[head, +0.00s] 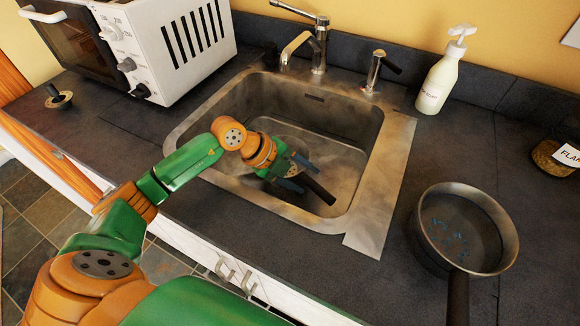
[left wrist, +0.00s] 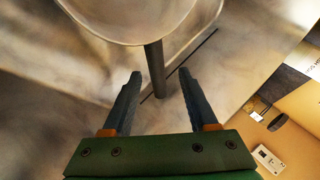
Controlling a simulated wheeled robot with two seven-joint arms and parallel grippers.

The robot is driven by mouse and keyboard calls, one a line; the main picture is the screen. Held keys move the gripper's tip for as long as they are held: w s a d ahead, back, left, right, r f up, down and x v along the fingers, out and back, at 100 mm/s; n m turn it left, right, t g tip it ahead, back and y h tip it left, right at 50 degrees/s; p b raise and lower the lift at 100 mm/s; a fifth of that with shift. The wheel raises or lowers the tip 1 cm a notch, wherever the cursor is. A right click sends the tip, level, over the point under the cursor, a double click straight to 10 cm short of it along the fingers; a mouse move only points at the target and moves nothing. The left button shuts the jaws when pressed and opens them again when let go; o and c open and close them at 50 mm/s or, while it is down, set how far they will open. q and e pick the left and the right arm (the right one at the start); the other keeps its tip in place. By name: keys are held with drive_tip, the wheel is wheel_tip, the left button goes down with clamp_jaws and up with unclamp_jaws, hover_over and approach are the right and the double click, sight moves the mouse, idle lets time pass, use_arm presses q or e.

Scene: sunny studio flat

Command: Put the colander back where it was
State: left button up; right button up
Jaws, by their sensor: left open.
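A round metal vessel with a dark straight handle (head: 321,193) lies in the sink (head: 388,175). It seems to be the colander, though I cannot make out holes. Its bowl is partly hidden behind my left gripper (head: 306,179) in the head view. In the left wrist view, the bowl (left wrist: 130,35) is at the top and the handle (left wrist: 155,70) runs down between the fingertips. My left gripper is open around the handle, with gaps on both sides. My right gripper is not in view.
A metal pan (head: 464,215) with small blue bits inside stands on the counter right of the sink. A white microwave (head: 165,45) stands at left. Counter between sink and pan is clear.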

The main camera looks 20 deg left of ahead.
use_arm(q)
drive_tip(key=b+v, duration=0.1)
drive_tip(key=v, duration=0.9)
drive_tip(key=shift+s+a+r, duration=0.15)
